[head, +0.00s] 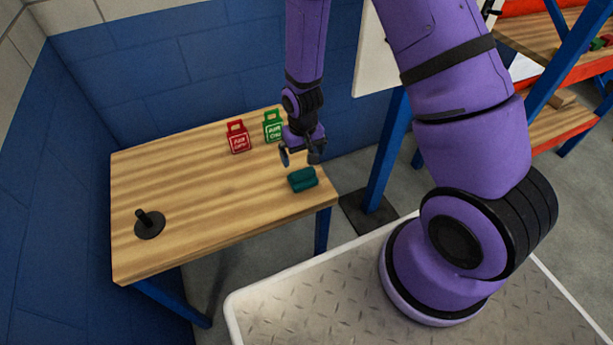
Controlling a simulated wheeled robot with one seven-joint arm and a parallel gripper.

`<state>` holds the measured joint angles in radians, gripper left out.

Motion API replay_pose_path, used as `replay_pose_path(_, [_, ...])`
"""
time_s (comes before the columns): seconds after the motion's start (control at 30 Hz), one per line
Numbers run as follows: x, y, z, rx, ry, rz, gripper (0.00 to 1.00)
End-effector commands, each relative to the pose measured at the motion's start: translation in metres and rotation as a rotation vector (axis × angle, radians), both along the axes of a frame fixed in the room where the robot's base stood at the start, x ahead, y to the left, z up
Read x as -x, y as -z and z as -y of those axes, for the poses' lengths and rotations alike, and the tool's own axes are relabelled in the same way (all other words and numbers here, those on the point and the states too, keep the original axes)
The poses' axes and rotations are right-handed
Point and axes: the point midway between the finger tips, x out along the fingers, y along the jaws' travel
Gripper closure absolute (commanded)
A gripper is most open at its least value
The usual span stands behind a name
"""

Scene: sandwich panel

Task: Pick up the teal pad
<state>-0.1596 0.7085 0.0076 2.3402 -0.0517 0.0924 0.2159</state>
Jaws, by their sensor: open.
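The teal pad (302,180) lies on the wooden table (190,190) near its right edge. It looks like a small, thick block with a darker side. My gripper (301,158) hangs from my purple arm just above and behind the pad, with its fingers pointing down. The fingers are spread apart and nothing shows between them. The gripper appears apart from the pad, but the exact gap is hard to tell.
A red tag-shaped item (238,138) and a green one (272,127) stand toward the back of the table, the green one close to my gripper. A black disc with a peg (149,225) sits at front left. Blue walls border the table. The table's middle is clear.

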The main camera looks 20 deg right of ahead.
Motion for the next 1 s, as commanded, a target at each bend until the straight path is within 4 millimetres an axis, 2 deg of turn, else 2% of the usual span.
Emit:
replay_pose_path(0.3, [0.000,0.039,0.000,0.001,0.000,-0.003,0.00])
replay_pose_path(0.67, [0.000,0.061,-0.001,0.000,-0.001,-0.002,0.00])
replay_pose_path(1.0, [-0.001,0.100,-0.002,0.000,0.000,-0.002,0.00])
